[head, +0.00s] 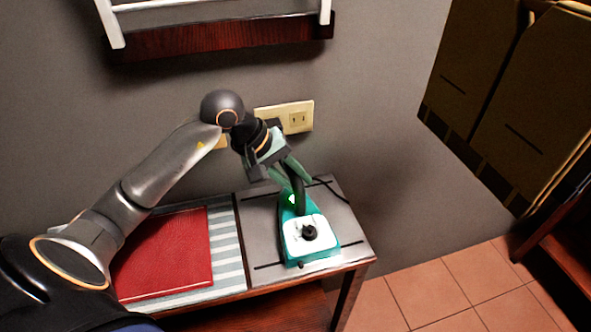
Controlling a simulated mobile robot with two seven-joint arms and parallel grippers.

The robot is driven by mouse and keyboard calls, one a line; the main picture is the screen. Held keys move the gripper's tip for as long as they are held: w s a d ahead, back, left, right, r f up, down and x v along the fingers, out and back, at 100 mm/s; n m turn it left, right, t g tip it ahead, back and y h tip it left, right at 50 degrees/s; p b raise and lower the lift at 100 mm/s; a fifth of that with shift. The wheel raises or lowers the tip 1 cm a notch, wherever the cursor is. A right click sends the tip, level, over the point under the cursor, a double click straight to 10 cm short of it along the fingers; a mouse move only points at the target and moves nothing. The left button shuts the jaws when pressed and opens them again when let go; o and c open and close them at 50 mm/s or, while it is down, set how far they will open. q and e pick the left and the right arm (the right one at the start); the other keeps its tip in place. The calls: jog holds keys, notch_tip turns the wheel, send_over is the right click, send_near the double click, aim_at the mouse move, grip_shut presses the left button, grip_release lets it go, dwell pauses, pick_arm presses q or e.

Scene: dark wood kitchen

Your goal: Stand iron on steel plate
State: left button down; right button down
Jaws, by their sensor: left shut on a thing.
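The iron (308,238) is teal and white with a black dial and a dark handle. It is at the right part of the steel plate (262,225), a grey sheet on the right end of the small table. My left gripper (291,178) reaches down from above and is shut on the iron's handle. The gripper hides part of the handle. I cannot tell whether the iron's underside rests fully on the plate. My right gripper is out of view.
A red book or folder (165,255) lies on a striped cloth (228,262) left of the plate. A dark cord (330,188) runs behind the iron. A wall outlet (298,117) is behind my gripper. A wall rack (215,38) hangs above. Tiled floor lies to the right.

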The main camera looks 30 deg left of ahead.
pick_arm(q)
jog(key=shift+r, duration=0.15)
jog(key=c, duration=0.6)
grip_release()
jog(key=shift+f, duration=0.2)
jog(key=shift+r, duration=0.1)
jog(key=shift+s+a+r, duration=0.1)
jog(key=shift+a+r, duration=0.05)
jog(key=shift+r, duration=0.1)
jog(key=v, duration=1.1)
jog(key=shift+s+r+b, duration=0.15)
jog(key=shift+r+b, duration=0.1)
jog(key=shift+b, duration=0.1)
